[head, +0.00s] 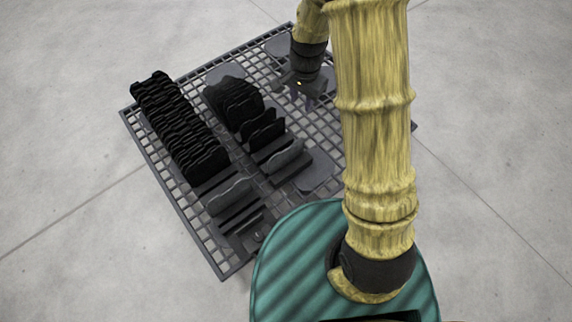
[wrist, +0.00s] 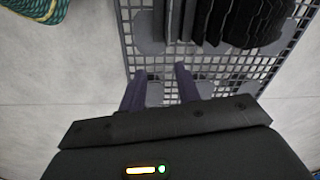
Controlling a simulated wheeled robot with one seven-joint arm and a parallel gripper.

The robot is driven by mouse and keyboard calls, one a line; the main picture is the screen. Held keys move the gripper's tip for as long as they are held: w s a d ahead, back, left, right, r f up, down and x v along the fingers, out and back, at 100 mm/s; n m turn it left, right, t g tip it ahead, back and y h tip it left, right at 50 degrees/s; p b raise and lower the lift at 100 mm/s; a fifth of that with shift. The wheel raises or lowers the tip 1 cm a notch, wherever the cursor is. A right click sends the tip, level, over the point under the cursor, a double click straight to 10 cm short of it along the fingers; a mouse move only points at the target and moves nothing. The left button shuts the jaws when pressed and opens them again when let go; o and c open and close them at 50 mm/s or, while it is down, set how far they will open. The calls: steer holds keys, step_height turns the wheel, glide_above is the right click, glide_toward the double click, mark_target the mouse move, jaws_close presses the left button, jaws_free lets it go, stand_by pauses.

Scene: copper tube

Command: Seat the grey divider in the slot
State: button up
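Two grey wavy-topped dividers stand on the dark grid rack in the head view. One grey divider (head: 230,197) is at the near end of the left row, and the other grey divider (head: 283,156) is at the near end of the right row. I cannot tell which is the task's one. Dark parallel slot rails (head: 240,218) lie beside the left one. My gripper (head: 305,100) is over the far right part of the rack, apart from both dividers. In the wrist view its two fingers (wrist: 160,69) are spread with nothing between them.
The grid rack (head: 222,262) lies on a pale floor (head: 70,130). Black wavy plates (head: 180,125) fill a long row at left, and more black plates (head: 233,103) stand in the middle. Flat grey round-cornered pads (head: 318,172) lie on the grid. My arm hides its right side.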

steer(key=w+a+f+m+b, duration=0.1)
steer(key=a+f+b, duration=0.1)
steer(key=f+b, duration=0.3)
steer(key=w+a+f+m+b, duration=0.1)
steer(key=f+b, duration=0.4)
steer(key=f, duration=0.7)
steer(key=shift+w+a+f+m+g, duration=0.3)
steer(key=shift+w+a+f+m, duration=0.15)
steer(key=shift+w, duration=0.35)
steer(key=shift+b, duration=0.3)
steer(key=b, duration=0.7)
glide_toward(287, 152)
steer(key=f, duration=0.5)
steer(key=shift+w+a+f, duration=0.2)
steer(key=shift+a, duration=0.05)
step_height(287, 152, down, 5)
steer(key=b, duration=0.4)
steer(key=shift+f, duration=0.15)
steer(key=shift+d, duration=0.2)
steer(key=shift+s, duration=0.1)
